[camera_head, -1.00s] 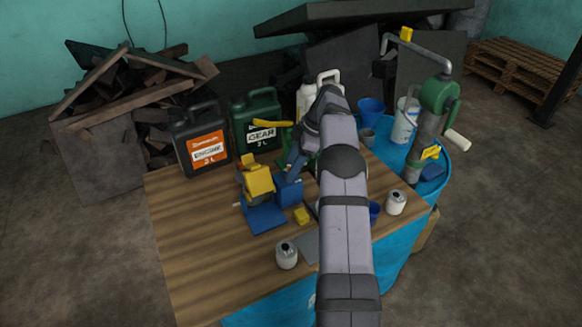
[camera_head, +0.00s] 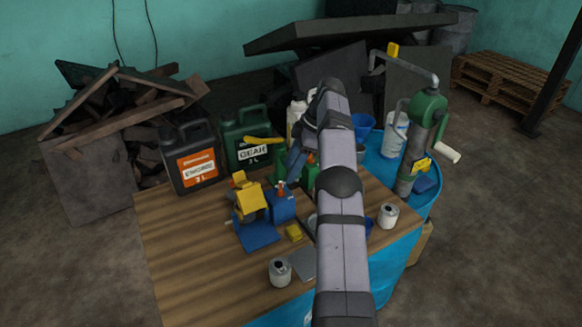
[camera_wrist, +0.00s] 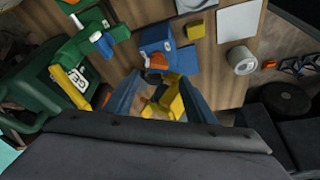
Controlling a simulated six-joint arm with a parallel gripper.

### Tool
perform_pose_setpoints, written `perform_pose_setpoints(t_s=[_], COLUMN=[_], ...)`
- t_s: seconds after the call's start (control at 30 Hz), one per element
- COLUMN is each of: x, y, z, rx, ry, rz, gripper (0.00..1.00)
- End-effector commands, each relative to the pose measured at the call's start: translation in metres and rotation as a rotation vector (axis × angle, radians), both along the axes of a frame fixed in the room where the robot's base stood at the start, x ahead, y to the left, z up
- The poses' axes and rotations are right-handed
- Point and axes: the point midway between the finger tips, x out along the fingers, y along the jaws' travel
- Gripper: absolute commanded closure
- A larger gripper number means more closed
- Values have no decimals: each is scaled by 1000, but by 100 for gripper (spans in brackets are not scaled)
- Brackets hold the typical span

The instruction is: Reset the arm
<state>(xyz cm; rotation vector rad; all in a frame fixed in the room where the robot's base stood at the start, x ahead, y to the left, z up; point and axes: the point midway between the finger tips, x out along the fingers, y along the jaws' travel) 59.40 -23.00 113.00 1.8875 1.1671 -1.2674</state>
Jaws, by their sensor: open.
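My gripper (camera_head: 291,170) hangs at the end of my arm, above the back middle of the wooden table. In the wrist view its two blue-grey fingers (camera_wrist: 160,100) are spread wide, with nothing held between them. A blue and yellow device, like a small vise or grinder (camera_head: 251,205), stands on the table to the left of and below the gripper in the head view. In the wrist view its yellow part (camera_wrist: 166,100) shows in the gap between the fingers; I cannot tell the distance. My arm hides part of the table behind it.
A black engine-oil can (camera_head: 190,160) and a green gear-oil can (camera_head: 247,137) stand at the back left. White cans (camera_head: 280,271) (camera_head: 388,215), a yellow block (camera_head: 294,232) and a grey plate (camera_head: 303,263) lie on the table. A green hand pump (camera_head: 428,110) rises from the blue drum at right.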

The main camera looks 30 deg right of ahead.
Motion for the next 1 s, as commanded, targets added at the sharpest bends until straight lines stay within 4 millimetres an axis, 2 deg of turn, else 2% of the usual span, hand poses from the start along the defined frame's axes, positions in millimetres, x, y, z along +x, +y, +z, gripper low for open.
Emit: perform_pose_setpoints(t_s=[0.27, 0.47, 0.63, 0.77, 1.0], x=[0, 1, -5, -18, -60], y=[2, 19, 51, 80, 130], z=[1, 4, 8, 8, 2], rx=[-1, -4, -19, -40, -88], ry=[3, 48, 123, 184, 268], rz=[-6, -79, -209, -326, -528], gripper=[50, 50, 50, 50, 50])
